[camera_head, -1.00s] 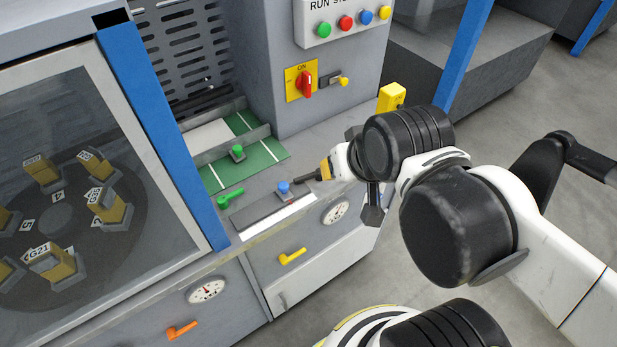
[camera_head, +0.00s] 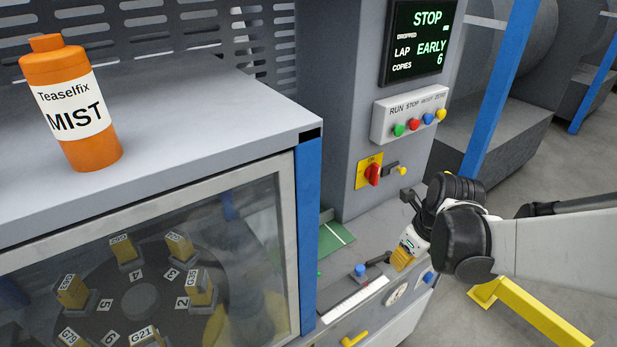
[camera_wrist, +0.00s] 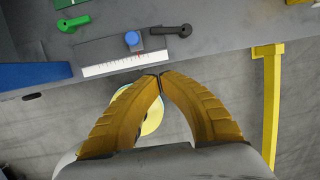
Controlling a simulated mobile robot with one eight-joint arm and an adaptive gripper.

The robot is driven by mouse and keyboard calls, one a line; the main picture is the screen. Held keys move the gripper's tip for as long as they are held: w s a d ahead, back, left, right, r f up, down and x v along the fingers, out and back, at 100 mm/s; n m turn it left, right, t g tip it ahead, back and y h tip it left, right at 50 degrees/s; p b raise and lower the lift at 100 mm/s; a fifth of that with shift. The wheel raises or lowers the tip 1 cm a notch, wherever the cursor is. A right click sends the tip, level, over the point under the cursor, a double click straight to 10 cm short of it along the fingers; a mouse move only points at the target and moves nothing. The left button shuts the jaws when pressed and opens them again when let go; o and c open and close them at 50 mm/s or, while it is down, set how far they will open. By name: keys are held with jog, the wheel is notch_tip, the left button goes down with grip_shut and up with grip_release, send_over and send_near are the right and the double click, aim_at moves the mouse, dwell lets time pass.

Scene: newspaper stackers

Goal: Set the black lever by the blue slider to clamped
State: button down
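The black lever (camera_head: 378,258) lies on the grey deck just right of the blue slider (camera_head: 360,270). In the wrist view the black lever (camera_wrist: 170,30) has its round pivot at the right end, and its handle points left toward the blue slider knob (camera_wrist: 132,39). The slider sits on a dark plate behind a white scale. My gripper (camera_wrist: 160,75) has its yellow fingers together at the tips, with nothing visible between them. The tips show below the lever in the wrist view, apart from it. In the head view my gripper (camera_head: 403,260) is right of the lever.
A green lever (camera_wrist: 67,24) lies left of the slider. A round gauge (camera_wrist: 150,115) shows behind my fingers. A yellow rail (camera_wrist: 270,100) stands at the right. A blue post (camera_head: 308,235) and glass-fronted cabinet (camera_head: 60,260) are left. A red switch (camera_head: 372,174) is above the deck.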

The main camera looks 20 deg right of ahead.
aim_at(376, 272)
jog(key=shift+s+f+m, duration=0.1)
jog(key=shift+f+m, duration=0.25)
jog(key=shift+m, duration=0.65)
jog(key=shift+d, duration=0.1)
jog(key=b+x, duration=0.4)
jog(key=x, duration=0.5)
jog(key=shift+f, duration=0.3)
jog(key=w, duration=0.2)
jog(key=w+b, duration=0.1)
jog(key=shift+a+f, duration=0.25)
jog(key=shift+a, duration=0.1)
jog(key=shift+w+r, duration=0.1)
jog(key=shift+w, duration=0.45)
jog(key=shift+a, duration=0.1)
